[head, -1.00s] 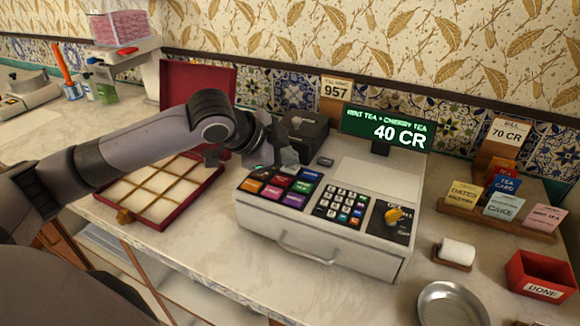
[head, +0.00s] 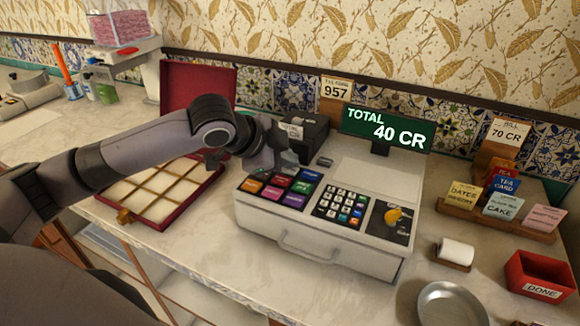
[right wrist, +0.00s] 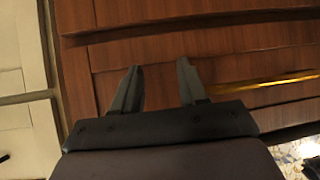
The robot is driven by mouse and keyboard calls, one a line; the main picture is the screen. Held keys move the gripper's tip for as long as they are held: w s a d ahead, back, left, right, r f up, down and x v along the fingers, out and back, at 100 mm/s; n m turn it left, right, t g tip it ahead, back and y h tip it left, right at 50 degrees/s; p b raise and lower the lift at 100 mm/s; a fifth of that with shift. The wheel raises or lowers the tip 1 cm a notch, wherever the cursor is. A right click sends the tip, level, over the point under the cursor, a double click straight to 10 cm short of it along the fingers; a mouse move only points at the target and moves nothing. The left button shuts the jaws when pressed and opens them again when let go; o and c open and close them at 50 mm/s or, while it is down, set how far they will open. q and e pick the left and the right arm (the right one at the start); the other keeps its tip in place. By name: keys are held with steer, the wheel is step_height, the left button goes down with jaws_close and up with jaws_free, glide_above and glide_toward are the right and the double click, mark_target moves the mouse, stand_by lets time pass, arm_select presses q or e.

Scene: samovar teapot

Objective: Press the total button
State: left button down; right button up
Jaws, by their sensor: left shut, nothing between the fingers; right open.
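The white cash register (head: 320,243) stands on the counter in the head view. The labels on the small keys are too small to read, so I cannot tell which is the total button. My left gripper (head: 262,158) is shut and empty, just above and behind the left end of the coloured keys. My right gripper (right wrist: 156,88) is open and empty in the right wrist view, in front of wooden drawer fronts.
A red compartment box (head: 165,205) lies open left of the register, under my left arm. A black printer (head: 303,135) stands behind the gripper. On the right are a card rack (head: 458,207), a paper roll (head: 457,252), a red "DONE" tray (head: 541,272) and a metal dish (head: 450,305).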

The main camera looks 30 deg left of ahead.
mark_target(286, 172)
arm_select(q)
steer(key=shift+r+p, duration=0.7)
steer(key=shift+p, duration=0.3)
step_height(286, 172, up, 3)
steer(key=p, duration=0.3)
steer(key=shift+f, duration=0.1)
steer(key=shift+r, duration=1.1)
